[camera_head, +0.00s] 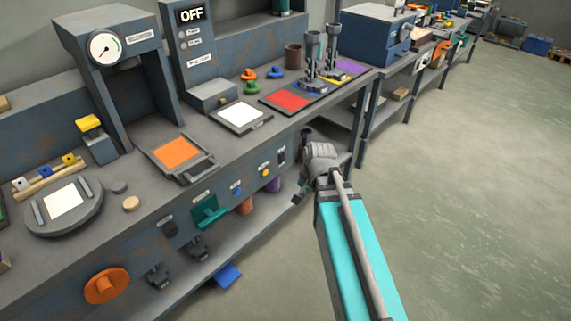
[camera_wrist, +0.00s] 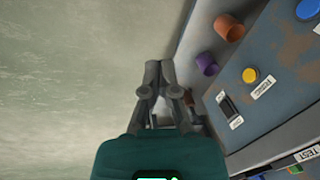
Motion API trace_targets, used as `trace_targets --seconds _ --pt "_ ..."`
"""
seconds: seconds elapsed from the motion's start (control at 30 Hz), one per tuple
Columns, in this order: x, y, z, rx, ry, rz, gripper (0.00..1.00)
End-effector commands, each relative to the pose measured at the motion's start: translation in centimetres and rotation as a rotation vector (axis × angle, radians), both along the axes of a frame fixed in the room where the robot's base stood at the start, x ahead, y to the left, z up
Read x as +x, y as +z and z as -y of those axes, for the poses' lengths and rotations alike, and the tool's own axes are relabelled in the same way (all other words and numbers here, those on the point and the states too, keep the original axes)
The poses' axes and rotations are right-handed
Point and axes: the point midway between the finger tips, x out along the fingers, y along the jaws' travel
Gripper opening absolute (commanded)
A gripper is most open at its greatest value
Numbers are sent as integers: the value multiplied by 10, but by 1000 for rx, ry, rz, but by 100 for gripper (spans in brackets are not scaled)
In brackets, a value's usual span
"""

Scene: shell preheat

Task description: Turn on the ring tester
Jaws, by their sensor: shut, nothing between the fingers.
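A grey tower (camera_head: 196,60) at the back of the bench has a display (camera_head: 190,14) reading OFF. I cannot tell for sure that this is the ring tester. On the bench's front face, a black switch (camera_head: 282,156) sits right of a yellow button (camera_head: 265,173). The wrist view shows the black switch (camera_wrist: 229,106), with a white label beside it, and the yellow button (camera_wrist: 250,75). A label starting with TEST (camera_wrist: 304,156) is partly cut off. My gripper (camera_wrist: 160,66) is shut and empty, in front of the bench and apart from the switch. Its fingertips are unclear in the head view.
A teal handle (camera_head: 209,212) and an orange knob (camera_head: 107,286) stick out of the front face. Purple (camera_wrist: 207,64) and orange (camera_wrist: 229,27) cups stand on the lower shelf. The floor (camera_head: 470,200) at right is open.

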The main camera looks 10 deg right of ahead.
Motion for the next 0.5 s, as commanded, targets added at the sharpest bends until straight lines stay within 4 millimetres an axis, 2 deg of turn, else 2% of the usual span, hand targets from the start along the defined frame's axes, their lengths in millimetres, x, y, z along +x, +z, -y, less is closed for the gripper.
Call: trace_targets --seconds 0.03,0.5 --pt "10 -3 2 31 -79 6 0" --pt "80 -3 20 393 -887 -12 0"
